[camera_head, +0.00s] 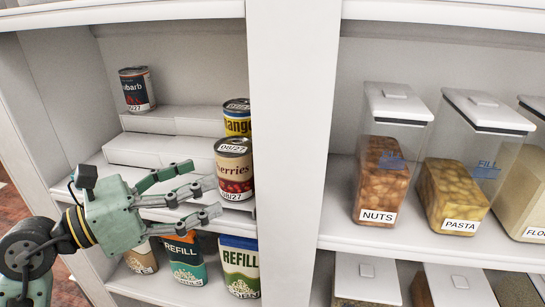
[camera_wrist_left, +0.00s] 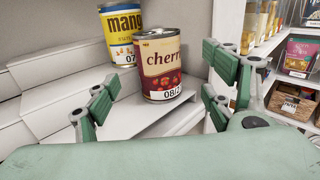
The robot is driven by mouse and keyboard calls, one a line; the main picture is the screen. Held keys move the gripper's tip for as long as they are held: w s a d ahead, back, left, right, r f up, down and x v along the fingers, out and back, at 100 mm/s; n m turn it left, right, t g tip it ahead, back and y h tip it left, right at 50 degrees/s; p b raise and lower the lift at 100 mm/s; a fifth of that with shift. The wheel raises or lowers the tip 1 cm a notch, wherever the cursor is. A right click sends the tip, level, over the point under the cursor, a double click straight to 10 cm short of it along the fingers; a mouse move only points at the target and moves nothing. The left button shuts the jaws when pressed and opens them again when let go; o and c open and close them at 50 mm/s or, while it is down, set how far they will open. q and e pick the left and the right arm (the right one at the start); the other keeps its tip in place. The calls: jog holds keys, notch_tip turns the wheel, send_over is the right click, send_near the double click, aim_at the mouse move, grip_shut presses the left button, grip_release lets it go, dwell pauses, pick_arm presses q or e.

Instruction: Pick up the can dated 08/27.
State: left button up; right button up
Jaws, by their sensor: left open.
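The cherries can (camera_head: 234,170) stands upright at the front of the left shelf, its lid reading 08/27 and its front label partly readable. It also shows in the left wrist view (camera_wrist_left: 160,60). A yellow mango can (camera_head: 237,120) stands behind it; its label begins with 07 in the left wrist view (camera_wrist_left: 122,32). A dark rhubarb can (camera_head: 137,90) stands on the highest step at back left; its date is partly hidden, ending in 27. My left gripper (camera_head: 203,190) is open and empty, just left of the cherries can, its fingers pointing at it.
White stepped risers (camera_head: 150,148) fill the shelf behind. A white upright (camera_head: 290,140) borders the cans on the right. Refill cartons (camera_head: 240,267) stand on the shelf below. Clear bins of nuts (camera_head: 382,180) and pasta (camera_head: 455,195) stand on the right shelf.

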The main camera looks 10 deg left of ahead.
aim_at(218, 172)
pick_arm(q)
jog(key=shift+w+d+f, duration=0.15)
jog(key=shift+w+f, duration=0.05)
jog(key=shift+w, duration=0.2)
jog(key=shift+r+p, duration=0.1)
jog(key=shift+p, duration=0.3)
jog(key=shift+d+r+p, duration=0.1)
jog(key=shift+r+p, duration=0.05)
jog(key=shift+p, duration=0.35)
jog(key=p+x, duration=0.2)
jog(key=shift+w+d+r, duration=0.2)
jog(key=shift+w, duration=0.05)
jog(key=x, duration=0.1)
jog(key=p+x, duration=0.1)
jog(key=shift+w+d+f, duration=0.25)
jog(key=shift+d, duration=0.05)
jog(key=shift+w+d+f, duration=0.15)
jog(key=shift+c, duration=1.3)
jog(key=c, duration=1.3)
pick_arm(e)
jog(key=r, duration=0.1)
jog(key=s+a+r, duration=0.1)
jog(key=r, duration=0.3)
jog(key=shift+s+a, duration=0.15)
